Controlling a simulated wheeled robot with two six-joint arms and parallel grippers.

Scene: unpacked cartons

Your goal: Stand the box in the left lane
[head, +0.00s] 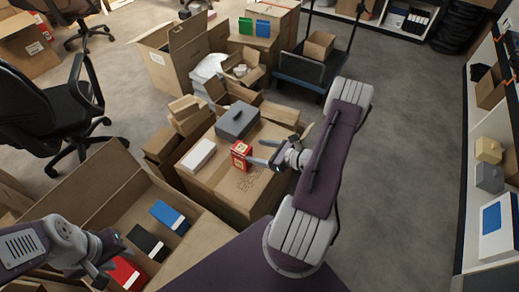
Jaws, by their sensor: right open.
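A small red box (241,156) with a pale label stands upright on top of a large closed carton (225,180). My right gripper (257,153) is open just to the right of the red box, its fingers pointing at it; I cannot tell whether they touch it. An open carton (103,183) at the lower left holds a blue item (169,216), a black item (149,243) and a red item (127,272), spaced apart in a row. My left gripper (108,273) is over its near left part, by the red item; its jaws are unclear. No marked lane is clear.
A grey case (237,121) and a white box (197,155) lie on the large carton near the red box. Several open cartons stand behind. A black office chair (50,110) is at left, a shelf (480,130) at right.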

